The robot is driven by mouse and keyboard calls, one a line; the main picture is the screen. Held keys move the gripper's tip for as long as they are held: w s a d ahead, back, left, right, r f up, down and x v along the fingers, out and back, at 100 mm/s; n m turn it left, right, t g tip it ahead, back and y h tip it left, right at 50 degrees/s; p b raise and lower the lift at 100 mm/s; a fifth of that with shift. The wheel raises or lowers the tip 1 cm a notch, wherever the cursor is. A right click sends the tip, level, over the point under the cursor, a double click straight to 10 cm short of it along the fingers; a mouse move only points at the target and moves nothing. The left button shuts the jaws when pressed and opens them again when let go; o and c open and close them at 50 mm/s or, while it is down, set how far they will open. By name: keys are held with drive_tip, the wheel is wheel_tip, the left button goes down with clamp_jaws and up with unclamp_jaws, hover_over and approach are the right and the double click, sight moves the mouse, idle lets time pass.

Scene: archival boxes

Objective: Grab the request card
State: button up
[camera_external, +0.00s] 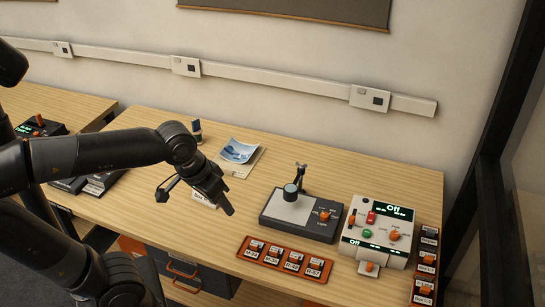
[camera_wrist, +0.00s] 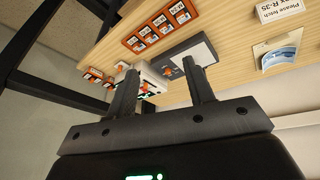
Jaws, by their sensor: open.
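The request card is a small white card with printed text. In the wrist view the card (camera_wrist: 280,10) is at the top right edge, partly cut off, with "Please fetch" and "R-35" legible. In the external view the card (camera_external: 203,199) shows on the wooden table just behind my gripper, which partly covers it. My gripper (camera_external: 229,208) hangs over the table, tilted down to the right. In the wrist view my gripper (camera_wrist: 162,75) has its two fingers apart with nothing held between them. The card lies outside the fingers, off to the right in that view.
A blue picture sheet (camera_external: 238,151) lies on beige paper behind my gripper. A dark device with a small post (camera_external: 298,215), a white control box (camera_external: 380,232) and an orange label rack (camera_external: 284,259) stand to the right. A small dark bottle (camera_external: 197,131) stands at the back.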

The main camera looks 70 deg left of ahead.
drive_tip(key=w+a+f+n+g, duration=0.1)
drive_tip(key=w+a+f+n, duration=0.2)
drive_tip(key=a, duration=0.4)
drive_tip(key=w+a+f+n+g+h, duration=0.1)
drive_tip(key=w+a+n+g, duration=0.15)
drive_tip(key=a+n, duration=0.3)
drive_tip(key=w+a+f+n, duration=0.2)
drive_tip(key=w+a+n, duration=0.2)
drive_tip(key=a, duration=0.4)
drive_tip(key=s+a+f+n+g+h, duration=0.1)
drive_tip(key=s+a+f+n, duration=0.1)
drive_tip(key=a+f+n, duration=0.55)
drive_tip(key=s+a+f+n+g+h, duration=0.1)
drive_tip(key=s+a+f+n+h, duration=0.3)
drive_tip(key=a, duration=0.7)
drive_tip(key=f, duration=0.2)
drive_tip(key=d+f+y, duration=0.1)
drive_tip(key=f, duration=0.1)
drive_tip(key=w+f+m+y, duration=0.1)
drive_tip(key=f, duration=0.1)
drive_tip(key=shift+d, duration=0.4)
drive_tip(key=shift+w+x, duration=0.15)
drive_tip(key=shift+x, duration=1.15)
drive_tip(key=shift+w+x, duration=0.15)
drive_tip(key=shift+x, duration=1.2)
drive_tip(key=shift+d, duration=0.2)
drive_tip(key=shift+c, duration=0.6)
clamp_jaws()
